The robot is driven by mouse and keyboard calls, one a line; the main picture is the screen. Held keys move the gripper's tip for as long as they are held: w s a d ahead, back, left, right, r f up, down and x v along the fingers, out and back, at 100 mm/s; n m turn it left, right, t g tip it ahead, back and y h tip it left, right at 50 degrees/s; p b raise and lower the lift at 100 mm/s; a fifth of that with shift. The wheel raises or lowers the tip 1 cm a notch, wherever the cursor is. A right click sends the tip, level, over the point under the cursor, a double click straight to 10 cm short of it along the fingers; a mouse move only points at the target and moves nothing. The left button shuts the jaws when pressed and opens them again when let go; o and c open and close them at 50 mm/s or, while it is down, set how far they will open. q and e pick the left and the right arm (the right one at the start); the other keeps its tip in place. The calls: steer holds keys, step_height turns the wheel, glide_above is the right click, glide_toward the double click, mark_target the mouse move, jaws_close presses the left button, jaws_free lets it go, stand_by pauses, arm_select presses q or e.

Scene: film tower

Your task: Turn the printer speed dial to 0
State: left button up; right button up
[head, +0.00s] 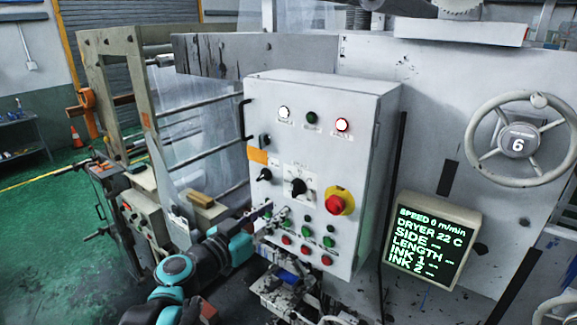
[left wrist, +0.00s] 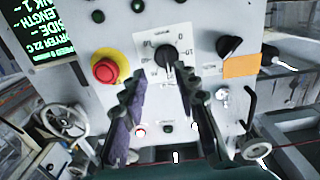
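The control panel (head: 315,130) is a pale box with lamps, knobs and buttons. A black dial (head: 298,187) with a white scale plate sits mid-panel, left of a red stop button on yellow (head: 336,203). The dial also shows in the left wrist view (left wrist: 167,57), upside down, with scale marks around it too small to read surely. My left gripper (head: 272,212) is in front of the panel, below and left of the dial. In the left wrist view its fingers (left wrist: 160,82) are apart and empty, with the dial just beyond the gap between their tips.
A second black knob (head: 264,175) is left of the dial, near an orange label (head: 257,156). Green and red buttons (head: 306,230) lie below. A handwheel (head: 519,141) marked 6 is at right. Green floor is open at left.

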mark_target(292, 188)
arm_select(q)
steer(key=w+d, duration=0.1)
steer(key=w, duration=0.1)
steer(key=w+d+r+p, duration=0.1)
steer(key=w, duration=0.1)
steer(key=w+d, duration=0.2)
steer(key=w, duration=0.1)
steer(key=shift+r+p, duration=0.35)
steer(key=shift+r, duration=0.05)
arm_select(e)
step_height(292, 188, up, 2)
steer(key=shift+a+r, duration=0.1)
steer(key=shift+r, duration=0.15)
arm_select(q)
jaws_close()
